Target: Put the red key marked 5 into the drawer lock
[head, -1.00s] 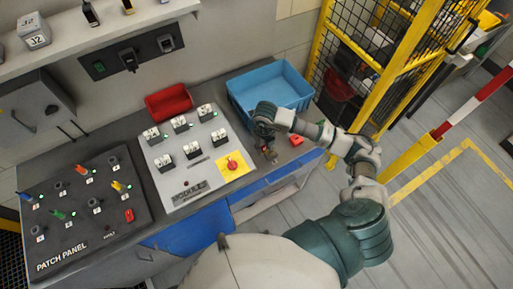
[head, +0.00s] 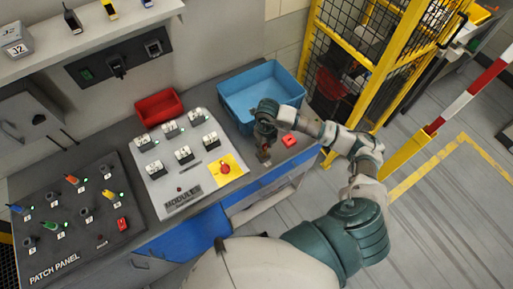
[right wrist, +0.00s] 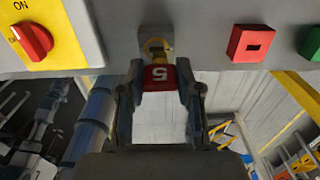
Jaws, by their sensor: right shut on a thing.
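My right gripper (head: 264,156) is pointed down at the right end of the worktop, left of a small red block. In the right wrist view the right gripper (right wrist: 160,85) is shut on the red key (right wrist: 159,77), whose head shows a white 5, upside down in the picture. The brass-coloured lock (right wrist: 157,46) is straight ahead of the key on a grey surface. The key's front end meets or overlaps the lock in the picture; I cannot tell how far it is in. My left gripper is not in view.
The red block (head: 289,140) with a dark slot and a green block (right wrist: 311,43) are right of the lock. A yellow plate with a red rotary switch (head: 225,168) is to the left. A blue bin (head: 290,84) stands behind. A yellow cage (head: 386,75) is at right.

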